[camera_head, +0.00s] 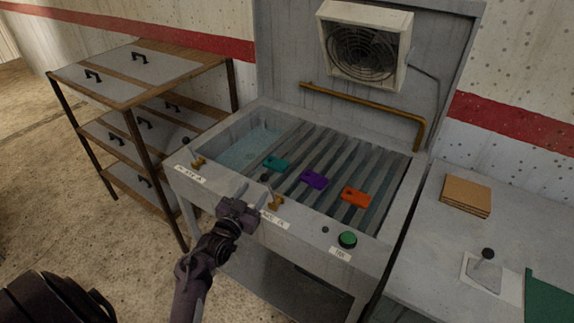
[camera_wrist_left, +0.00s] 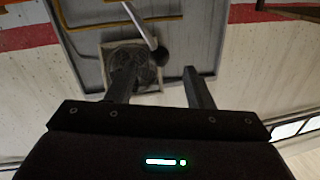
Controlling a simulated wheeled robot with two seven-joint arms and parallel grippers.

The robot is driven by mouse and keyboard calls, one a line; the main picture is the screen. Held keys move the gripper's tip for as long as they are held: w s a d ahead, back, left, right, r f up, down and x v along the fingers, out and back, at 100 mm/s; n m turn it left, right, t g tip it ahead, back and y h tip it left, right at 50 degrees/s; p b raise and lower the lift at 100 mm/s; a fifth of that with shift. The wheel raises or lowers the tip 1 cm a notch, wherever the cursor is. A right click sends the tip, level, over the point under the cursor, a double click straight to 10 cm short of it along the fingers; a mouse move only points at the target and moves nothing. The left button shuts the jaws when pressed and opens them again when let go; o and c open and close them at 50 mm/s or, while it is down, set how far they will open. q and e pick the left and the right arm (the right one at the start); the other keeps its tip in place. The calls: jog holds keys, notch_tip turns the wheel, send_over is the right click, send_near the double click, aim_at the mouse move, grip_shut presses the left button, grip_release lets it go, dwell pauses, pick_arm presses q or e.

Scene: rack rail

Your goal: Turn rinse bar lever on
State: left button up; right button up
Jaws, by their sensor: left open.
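Two small levers with dark knobs and brass bases stand on the front ledge of the grey sink unit. One is the left lever (camera_head: 198,161); the other is the middle lever (camera_head: 276,203). Each has a white label too small to read, so I cannot tell by text which is the rinse bar lever. My left gripper (camera_head: 253,194) is open just beside the middle lever. In the left wrist view, a pale lever rod with a dark knob (camera_wrist_left: 160,55) shows ahead, between the left gripper's fingers (camera_wrist_left: 160,88) in the picture, not gripped. My right gripper is out of view.
A green button (camera_head: 347,240) sits right on the ledge. A brass pipe (camera_head: 360,105) runs along the back below a fan (camera_head: 362,50). A side table (camera_head: 440,235) stands right.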

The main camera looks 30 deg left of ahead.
aim_at(264, 178)
pick_arm(q)
jog(key=shift+w+r, duration=0.25)
jog(key=shift+w, duration=0.15)
jog(key=w, duration=0.2)
jog(key=w+p, duration=0.1)
jog(key=w, duration=0.3)
jog(key=shift+w+a+f+p, duration=0.15)
jog(key=shift+a+p, duration=0.15)
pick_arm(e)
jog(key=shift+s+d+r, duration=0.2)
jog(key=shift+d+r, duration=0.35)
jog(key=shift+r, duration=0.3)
pick_arm(q)
jog(key=shift+c, duration=0.4)
grip_shut()
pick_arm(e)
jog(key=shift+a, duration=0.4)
